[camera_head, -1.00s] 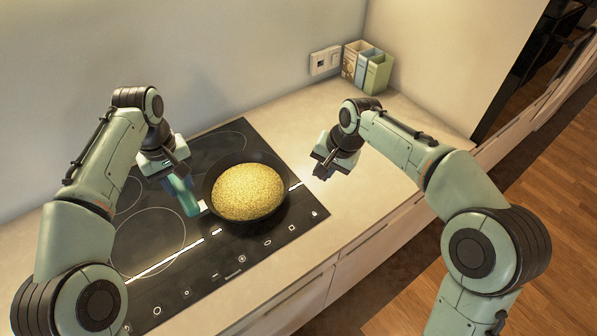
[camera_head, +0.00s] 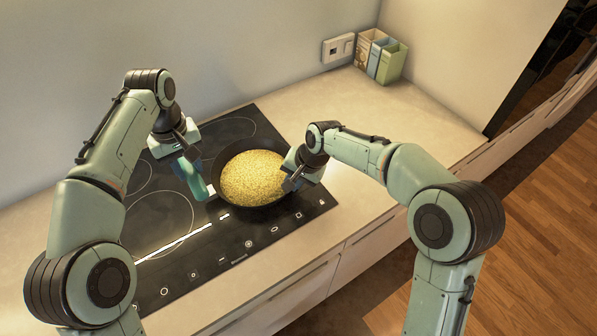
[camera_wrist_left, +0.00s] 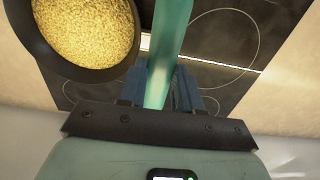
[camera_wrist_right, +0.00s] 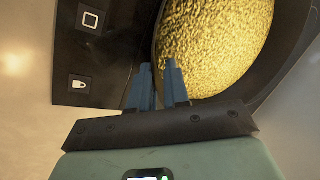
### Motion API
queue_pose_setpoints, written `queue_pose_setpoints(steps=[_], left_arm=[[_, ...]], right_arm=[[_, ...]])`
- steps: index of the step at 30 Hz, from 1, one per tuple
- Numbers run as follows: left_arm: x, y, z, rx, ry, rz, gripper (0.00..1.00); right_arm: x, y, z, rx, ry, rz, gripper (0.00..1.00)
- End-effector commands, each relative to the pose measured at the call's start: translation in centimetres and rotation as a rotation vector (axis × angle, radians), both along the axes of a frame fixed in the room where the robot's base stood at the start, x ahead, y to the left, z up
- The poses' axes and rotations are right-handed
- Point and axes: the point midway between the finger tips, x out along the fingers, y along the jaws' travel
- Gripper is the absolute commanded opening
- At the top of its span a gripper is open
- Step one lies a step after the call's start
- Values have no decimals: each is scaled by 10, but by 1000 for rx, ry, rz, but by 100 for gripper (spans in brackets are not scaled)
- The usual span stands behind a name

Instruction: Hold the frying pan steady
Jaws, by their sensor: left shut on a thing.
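The dark frying pan (camera_head: 267,207) stands on the black hob and holds a yellow, grainy food (camera_head: 252,176). Its teal handle (camera_head: 194,180) points left. My left gripper (camera_head: 188,163) is shut on the handle; the left wrist view shows the handle (camera_wrist_left: 170,45) between its fingers, with the pan (camera_wrist_left: 28,35) beside it. My right gripper (camera_head: 291,181) is at the pan's right edge. In the right wrist view its fingers (camera_wrist_right: 158,82) stand a little apart close to the pan rim; whether they grip it cannot be told.
The black hob (camera_head: 160,225) has marked cooking rings and touch symbols along its front. A pale counter (camera_head: 350,115) extends to the right, mostly clear. Several upright boxes or books (camera_head: 381,58) stand in the far corner by a wall socket (camera_head: 338,48).

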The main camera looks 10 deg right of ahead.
Motion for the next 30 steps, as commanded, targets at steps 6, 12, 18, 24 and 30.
queue_pose_setpoints(steps=[6, 12, 18, 24, 30], left_arm=[[0, 0, 0, -1, -1, 0, 0], [0, 0, 0, -1, -1, 0, 0], [0, 0, 0, -1, -1, 0, 0], [0, 0, 0, -1, -1, 0, 0], [0, 0, 0, -1, -1, 0, 0]], right_arm=[[2, 4, -12, 0, 0, 0, 16], [2, 4, -12, 0, 0, 0, 16], [2, 4, -12, 0, 0, 0, 0], [2, 4, -12, 0, 0, 0, 0], [2, 4, -11, 0, 0, 0, 0]])
